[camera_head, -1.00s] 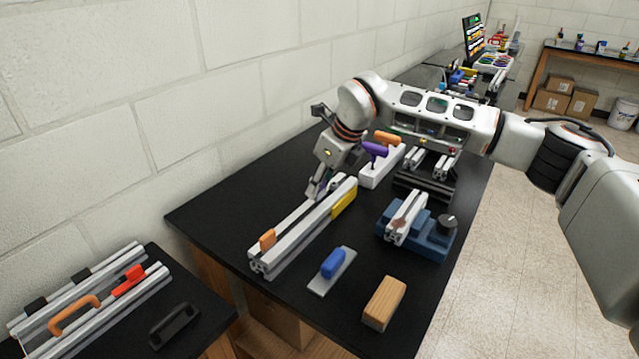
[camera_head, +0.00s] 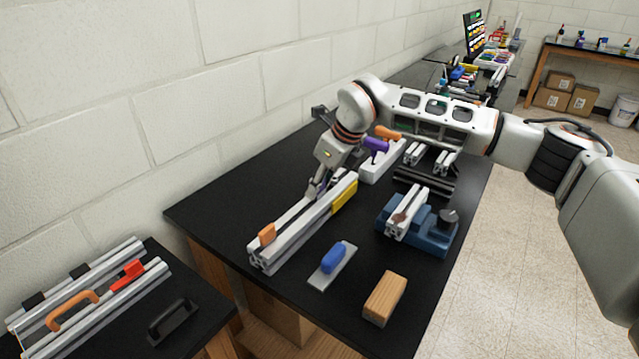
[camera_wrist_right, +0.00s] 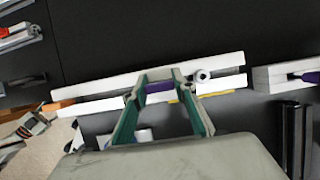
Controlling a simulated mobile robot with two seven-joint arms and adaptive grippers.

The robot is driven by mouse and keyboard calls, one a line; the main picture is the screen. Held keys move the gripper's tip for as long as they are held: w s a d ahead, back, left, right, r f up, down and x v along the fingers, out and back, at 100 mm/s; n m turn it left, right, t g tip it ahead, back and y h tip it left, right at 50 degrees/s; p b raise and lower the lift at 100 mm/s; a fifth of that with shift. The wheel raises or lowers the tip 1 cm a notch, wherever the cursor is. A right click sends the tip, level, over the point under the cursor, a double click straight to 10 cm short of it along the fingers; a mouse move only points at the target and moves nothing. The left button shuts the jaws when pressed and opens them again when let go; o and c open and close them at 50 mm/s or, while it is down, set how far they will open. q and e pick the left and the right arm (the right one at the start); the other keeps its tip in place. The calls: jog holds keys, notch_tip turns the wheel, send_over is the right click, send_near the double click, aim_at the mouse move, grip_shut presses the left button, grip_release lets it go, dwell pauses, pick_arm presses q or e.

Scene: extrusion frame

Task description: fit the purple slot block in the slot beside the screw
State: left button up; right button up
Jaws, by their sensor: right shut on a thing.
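My right gripper (camera_head: 318,192) is over the far part of the grey extrusion frame (camera_head: 292,238) on the black table. In the right wrist view its green-lined fingers (camera_wrist_right: 158,78) are shut on the purple slot block (camera_wrist_right: 159,87). The block lies between the frame's two pale rails (camera_wrist_right: 95,92) in that view; whether it is seated cannot be told. In the head view the gripper hides the block and screw. My left gripper is not in view.
An orange block (camera_head: 267,233) sits at the frame's near end and a yellow piece (camera_head: 344,197) on its right side. A white holder with purple and orange handles (camera_head: 376,145) stands behind. A blue fixture (camera_head: 432,238), blue-handled float (camera_head: 333,258) and wooden block (camera_head: 384,299) lie to the right.

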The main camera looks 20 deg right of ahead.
jog(key=shift+f, duration=0.4)
jog(key=o, duration=1.3)
jog(key=v, duration=1.2)
